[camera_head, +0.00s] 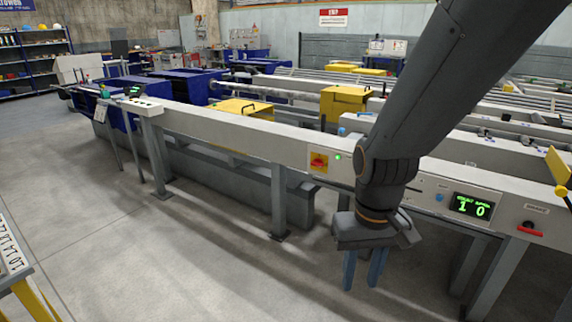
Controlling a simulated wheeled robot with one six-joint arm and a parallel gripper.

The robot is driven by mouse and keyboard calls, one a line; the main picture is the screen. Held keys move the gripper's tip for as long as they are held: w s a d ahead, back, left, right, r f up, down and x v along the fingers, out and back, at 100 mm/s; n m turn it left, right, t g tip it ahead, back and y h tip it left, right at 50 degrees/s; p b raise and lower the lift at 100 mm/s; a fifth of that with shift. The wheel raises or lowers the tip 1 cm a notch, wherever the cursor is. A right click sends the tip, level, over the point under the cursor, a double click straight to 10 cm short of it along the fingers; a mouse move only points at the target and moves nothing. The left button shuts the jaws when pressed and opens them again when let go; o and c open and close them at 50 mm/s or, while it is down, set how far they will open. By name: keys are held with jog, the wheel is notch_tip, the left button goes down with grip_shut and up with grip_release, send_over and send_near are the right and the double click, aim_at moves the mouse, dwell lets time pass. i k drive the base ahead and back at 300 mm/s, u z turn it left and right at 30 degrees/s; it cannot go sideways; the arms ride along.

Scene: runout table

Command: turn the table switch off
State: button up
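A yellow plate with a red rotary switch (318,162) sits on the white front face of the runout table (230,130). A small green lamp (338,157) glows just right of it. The angle of the red knob is too small to tell. My gripper (363,270) hangs in front of the table, right of the switch and lower, pointing down. Its two blue fingers are apart with nothing between them. My arm hides part of the table face right of the lamp.
Right of my arm are a blue button (439,198), a display (471,206) with green digits reading 1 0, and a red handle (530,229). A yellow-legged stand (15,255) is at the left edge. The grey floor (130,245) before the table is clear.

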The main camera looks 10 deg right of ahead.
aim_at(318, 163)
jog(key=z, duration=0.1)
jog(key=i, duration=1.05)
jog(key=z, duration=0.6)
